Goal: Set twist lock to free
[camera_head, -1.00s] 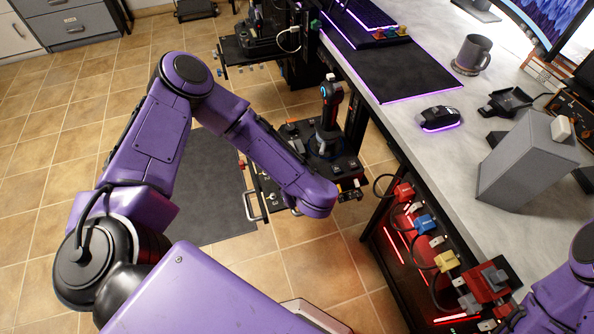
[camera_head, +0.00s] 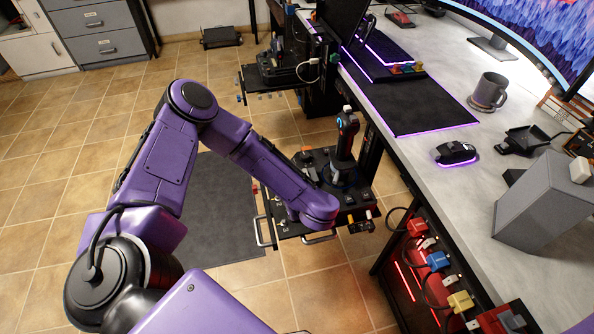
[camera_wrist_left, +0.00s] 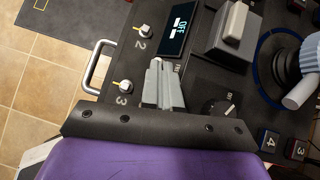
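A black control panel (camera_head: 288,213) with a joystick (camera_head: 346,135) is mounted beside the desk. The wrist view shows the panel's knobs, a display reading OFF (camera_wrist_left: 179,30) and part of the round joystick base (camera_wrist_left: 264,72) with its blue ring. A light grey lever or peg (camera_wrist_left: 300,92) sticks out by this base at the right edge. I cannot read any label marking the twist lock. My left gripper (camera_wrist_left: 158,66) is over the panel, left of the joystick base, its grey fingers together with nothing seen between them. In the head view my wrist hides it. My right gripper is out of view.
A small knob (camera_wrist_left: 221,110) and a grey rocker switch (camera_wrist_left: 234,28) are close to my left gripper. A metal handle (camera_wrist_left: 94,67) edges the panel. The desk (camera_head: 440,120) with mouse and mug is at the right. Open tiled floor lies left.

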